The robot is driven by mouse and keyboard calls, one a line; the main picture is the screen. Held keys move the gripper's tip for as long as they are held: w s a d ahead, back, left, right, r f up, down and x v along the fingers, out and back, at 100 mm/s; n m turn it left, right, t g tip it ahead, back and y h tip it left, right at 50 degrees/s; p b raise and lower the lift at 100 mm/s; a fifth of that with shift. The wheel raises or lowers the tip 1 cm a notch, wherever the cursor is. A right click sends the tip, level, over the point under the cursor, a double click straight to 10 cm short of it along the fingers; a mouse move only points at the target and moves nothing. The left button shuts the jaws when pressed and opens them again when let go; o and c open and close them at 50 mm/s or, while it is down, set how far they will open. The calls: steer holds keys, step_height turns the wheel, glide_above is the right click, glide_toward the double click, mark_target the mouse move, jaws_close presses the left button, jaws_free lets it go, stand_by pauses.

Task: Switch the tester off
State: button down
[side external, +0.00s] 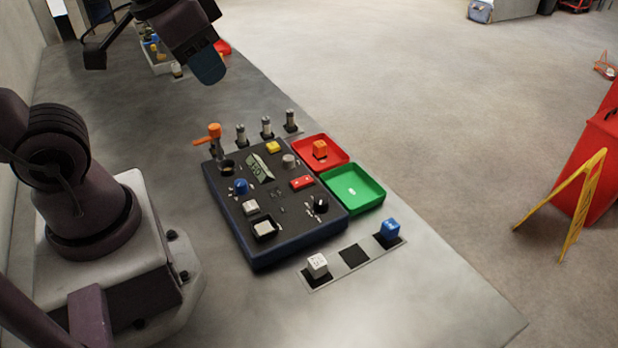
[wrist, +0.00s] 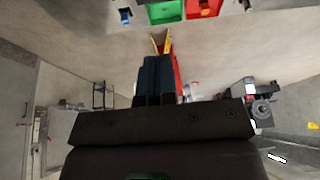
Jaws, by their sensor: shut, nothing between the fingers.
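The tester appears to be the dark box with a blue-edged base (side external: 262,205) on the table in the side external view. On its top are a tilted display (side external: 260,168), a blue knob (side external: 240,186), a black knob (side external: 320,204), a red rocker-like part (side external: 302,182), a yellow block (side external: 272,147) and pale square pieces (side external: 264,228). I cannot tell which control is its switch or its state. My gripper (side external: 209,70) is raised well above and behind the box, apart from it. Its dark fingers (wrist: 154,80) are together and empty in the wrist view.
An orange-handled part (side external: 213,136) and several grey cylinders (side external: 266,128) stand at the box's back edge. A red tray (side external: 338,162) holding an orange block and a green tray (side external: 376,190) lie to its right. A strip (side external: 354,256) with white and blue cubes lies in front.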

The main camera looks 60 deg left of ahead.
steer(key=w+a+f+m+g, duration=0.35)
steer(key=w+f+m, duration=0.25)
steer(key=w+f, duration=0.25)
steer(key=m+g, duration=0.1)
steer(key=m, duration=1)
glide_above(296, 183)
step_height(296, 183, down, 5)
steer(key=shift+f+m, duration=0.15)
steer(key=shift+m, duration=0.55)
step_height(296, 183, down, 14)
steer(key=shift+f, duration=0.1)
steer(key=shift+f, duration=0.1)
